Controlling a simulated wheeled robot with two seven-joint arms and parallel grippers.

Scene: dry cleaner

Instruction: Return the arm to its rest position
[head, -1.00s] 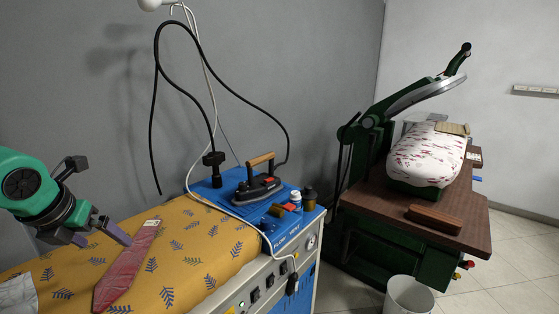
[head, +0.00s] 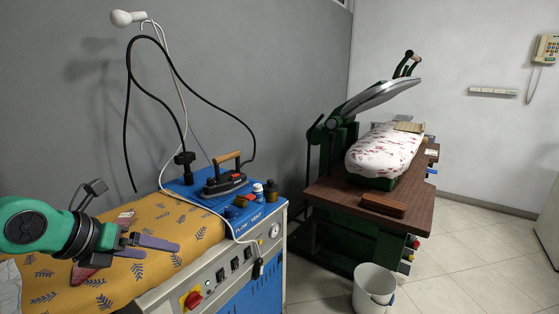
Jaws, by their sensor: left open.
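My left gripper (head: 152,247) comes in from the left, above the yellow leaf-patterned ironing board (head: 190,226). Its two purple-grey fingers are apart and nothing is between them. A red tie (head: 84,273) lies on the board, mostly hidden under my left gripper and wrist. Its narrower end (head: 125,216) with a pale tag shows behind the gripper. I cannot tell whether the gripper touches the cloth. My right gripper is not in view.
An iron (head: 224,182) with a wooden handle stands on the blue tray beside small bottles (head: 271,191). A cable loops above it. A green press (head: 350,215) stands to the right, with a white bucket (head: 374,290) on the floor. Open floor lies at the right.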

